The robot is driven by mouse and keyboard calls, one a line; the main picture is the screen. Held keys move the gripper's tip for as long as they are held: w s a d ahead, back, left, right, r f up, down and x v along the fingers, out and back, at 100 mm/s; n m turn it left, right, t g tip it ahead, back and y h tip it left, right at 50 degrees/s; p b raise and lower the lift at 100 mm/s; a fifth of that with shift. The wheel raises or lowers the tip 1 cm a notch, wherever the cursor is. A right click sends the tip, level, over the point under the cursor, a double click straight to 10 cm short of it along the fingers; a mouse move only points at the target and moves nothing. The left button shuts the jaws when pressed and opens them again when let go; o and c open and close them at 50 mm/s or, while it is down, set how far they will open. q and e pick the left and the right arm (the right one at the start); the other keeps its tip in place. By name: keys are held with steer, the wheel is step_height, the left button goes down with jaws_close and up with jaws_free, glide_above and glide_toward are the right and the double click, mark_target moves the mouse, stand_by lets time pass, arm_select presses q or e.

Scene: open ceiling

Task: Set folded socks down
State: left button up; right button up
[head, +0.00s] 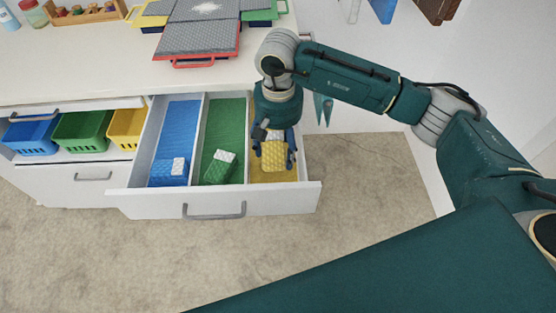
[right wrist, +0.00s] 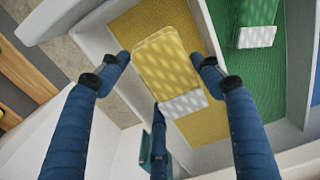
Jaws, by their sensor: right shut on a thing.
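Yellow folded socks (head: 274,156) with a white end are in the yellow-lined right compartment (head: 285,178) of the open drawer. They also show in the right wrist view (right wrist: 168,62). My right gripper (head: 273,150) points down into this compartment and is shut on the yellow socks, with fingers on both sides of them. I cannot tell whether the socks touch the compartment floor. Blue folded socks (head: 168,174) lie in the blue compartment and green folded socks (head: 220,167) in the green one. My left gripper is out of view.
White dividers (head: 196,145) separate the compartments, and the drawer front (head: 290,198) has a grey handle. Blue, green and yellow baskets (head: 82,132) stand on a shelf to the left. Lidded boxes (head: 197,38) sit on the countertop above. The floor in front is clear.

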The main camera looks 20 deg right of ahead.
mark_target(278, 146)
step_height(278, 146, down, 7)
steer(key=shift+p, duration=0.45)
steer(key=shift+f, duration=0.2)
steer(key=o, duration=1.2)
steer(key=shift+c, duration=0.2)
steer(key=shift+r, duration=0.45)
step_height(278, 146, up, 11)
steer(key=shift+r+b, duration=0.2)
steer(key=shift+b, duration=1)
